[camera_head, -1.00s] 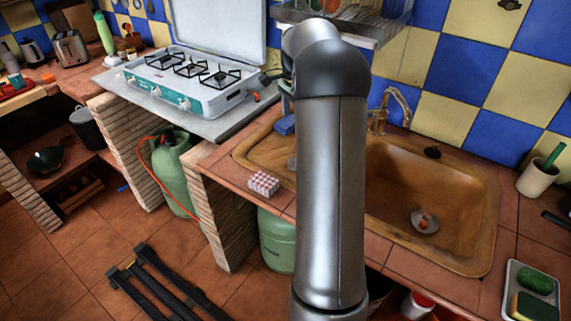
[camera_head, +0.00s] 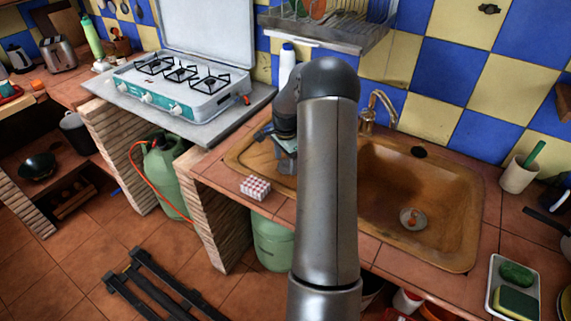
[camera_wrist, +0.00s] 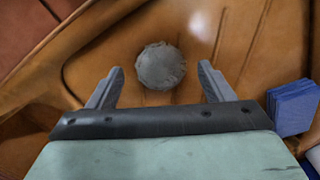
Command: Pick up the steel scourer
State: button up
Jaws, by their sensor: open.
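The steel scourer (camera_wrist: 160,66) is a round, rough grey pad lying on the brown drainboard of the sink (camera_wrist: 108,62). In the wrist view it shows between the two finger tips of my gripper (camera_wrist: 161,70), with a gap on each side. The fingers are spread and hold nothing. I cannot tell how high they are above it. In the head view my gripper (camera_head: 285,148) is over the drainboard, left of my upright arm link, and the scourer is not clearly visible there.
A blue sponge or block (camera_wrist: 293,106) lies right of my gripper. A red-and-white checked box (camera_head: 255,187) sits on the counter's front edge. The stove (camera_head: 185,85) stands left, a dish rack (camera_head: 325,28) hangs above, and the sink basin (camera_head: 425,205) is right.

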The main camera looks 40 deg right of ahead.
jog(key=shift+f, duration=0.85)
jog(key=c, duration=1)
jog(key=shift+r, duration=0.15)
jog(key=shift+w+r, duration=0.1)
jog(key=shift+r, duration=0.15)
notch_tip(320, 180, up, 2)
jog(key=shift+r+b, duration=0.15)
jog(key=shift+b, duration=0.15)
jog(key=s+a+r+b, duration=0.1)
jog(key=s+a+r, duration=0.1)
jog(key=s+r, duration=0.1)
jog(key=s+a+r+b, duration=0.1)
jog(key=s+a+r, duration=0.2)
jog(key=s, duration=0.2)
jog(key=s+a+r+b, duration=0.2)
jog(key=s+r, duration=0.2)
jog(key=shift+a, duration=0.15)
